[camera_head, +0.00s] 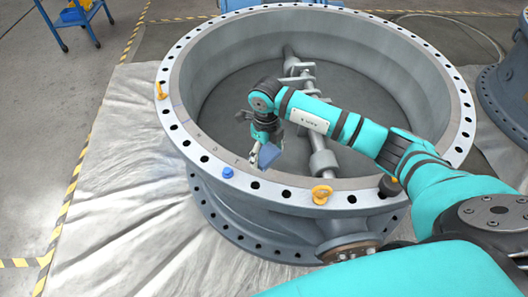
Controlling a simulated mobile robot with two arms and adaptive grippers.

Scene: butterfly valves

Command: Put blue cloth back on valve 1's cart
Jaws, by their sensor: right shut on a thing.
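My right gripper (257,146) is over the near-left part of the valve's flanged rim, with its fingers pointing down. It is shut on a blue cloth (268,155), a small dull-blue piece that hangs at the fingertips just above the rim's inner edge. Whether the cloth touches the rim is hard to tell. The large grey valve ring (205,165) lies flat on the sheeted floor. A blue cart (72,20) stands at the upper left, partly cut off by the frame. My left gripper is not in view.
A small blue object (228,173) sits on the rim left of the gripper. Yellow lifting eyes (321,194) stand on the rim. A shaft (322,160) crosses the ring's inside. Another valve (508,90) stands at right. The floor at left is clear.

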